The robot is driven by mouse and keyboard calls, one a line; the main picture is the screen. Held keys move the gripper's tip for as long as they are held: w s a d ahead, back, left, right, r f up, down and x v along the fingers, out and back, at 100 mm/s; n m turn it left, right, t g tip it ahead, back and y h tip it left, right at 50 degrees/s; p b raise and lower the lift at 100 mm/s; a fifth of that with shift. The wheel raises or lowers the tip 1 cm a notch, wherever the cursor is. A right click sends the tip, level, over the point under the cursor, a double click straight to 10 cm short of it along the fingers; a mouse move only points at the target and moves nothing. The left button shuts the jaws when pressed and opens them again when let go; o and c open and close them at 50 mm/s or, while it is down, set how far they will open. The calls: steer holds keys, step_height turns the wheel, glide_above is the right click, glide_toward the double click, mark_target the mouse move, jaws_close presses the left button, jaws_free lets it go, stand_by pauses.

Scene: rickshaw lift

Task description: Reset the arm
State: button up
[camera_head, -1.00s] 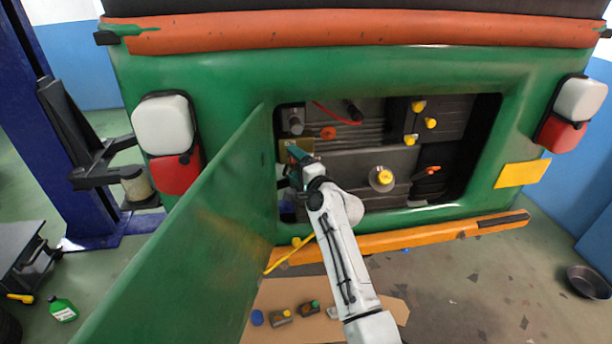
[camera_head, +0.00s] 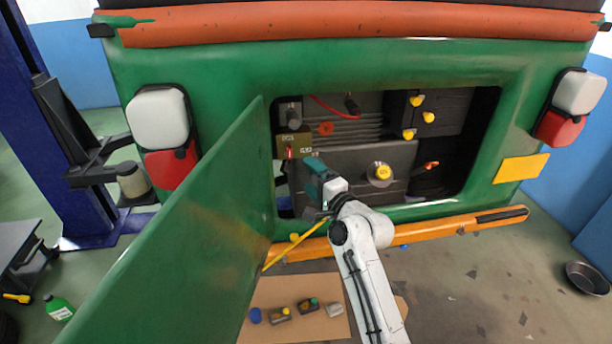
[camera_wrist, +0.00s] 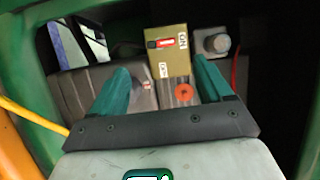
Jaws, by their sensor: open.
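My gripper (camera_head: 314,172) is at the open rear hatch of the green vehicle (camera_head: 330,80), in front of the engine bay. In the wrist view its two teal fingers (camera_wrist: 162,85) are spread apart with nothing between them. Beyond the fingers is a tan switch box (camera_wrist: 168,62) with a red switch (camera_wrist: 160,43) and white labels. The switch box also shows in the head view (camera_head: 290,145), up and left of my gripper. My gripper appears apart from it.
The open green hatch door (camera_head: 190,240) stands close on the left of my arm. A yellow rod (camera_head: 290,246) and an orange bumper bar (camera_head: 420,232) lie below the opening. Cardboard (camera_head: 260,296) with several small parts is on the floor. A pan (camera_head: 588,280) lies at right.

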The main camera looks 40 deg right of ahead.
steer(key=s+a+f+n+g+y+b, duration=0.2)
steer(key=s+a+f+n+g+y, duration=0.2)
steer(key=s+a+f+n+g, duration=0.9)
steer(key=s+f, duration=0.1)
steer(key=s, duration=0.5)
steer(key=s+a+f+n+g, duration=0.1)
steer(key=s+a+f+n, duration=0.1)
steer(key=s, duration=0.6)
steer(key=s+a+f+n+g, duration=0.2)
steer(key=s+a+f+n, duration=0.1)
steer(key=s+f, duration=0.3)
steer(key=shift+s+f+n+g+h, duration=0.15)
steer(key=shift+s+n+g+h, duration=0.2)
steer(key=shift+s+n, duration=0.6)
steer(key=shift+s+m, duration=0.2)
steer(key=shift+m, duration=0.05)
